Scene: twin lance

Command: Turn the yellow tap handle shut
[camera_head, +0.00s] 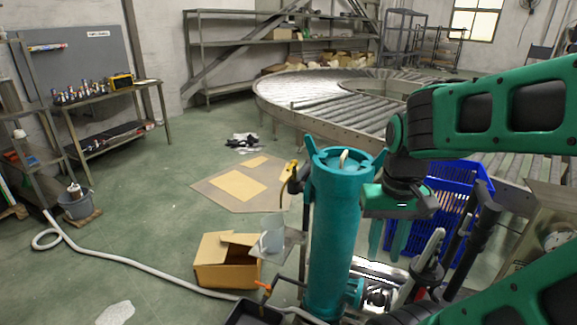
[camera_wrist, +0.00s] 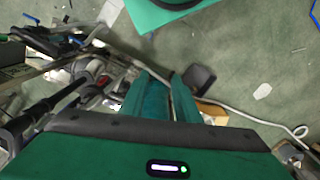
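The yellow tap handle (camera_head: 290,171) shows in the head view, just left of the teal upright cylinder. It sits at the top of a thin dark pipe. A clear container (camera_head: 272,236) stands below it; I cannot tell whether liquid flows. My gripper (camera_head: 386,250) hangs pointing down on the right side of the cylinder, apart from the handle. Its two teal fingers are apart with nothing between them. My gripper (camera_wrist: 166,82) also shows in the wrist view, where I cannot make out the yellow handle.
A small orange handle (camera_head: 264,287) is low down near a dark tray (camera_head: 250,313). A cardboard box (camera_head: 226,264) stands left of the clear container. A blue crate (camera_head: 452,190) is behind my gripper. A pale hose (camera_head: 130,264) crosses the floor. The left floor is mostly open.

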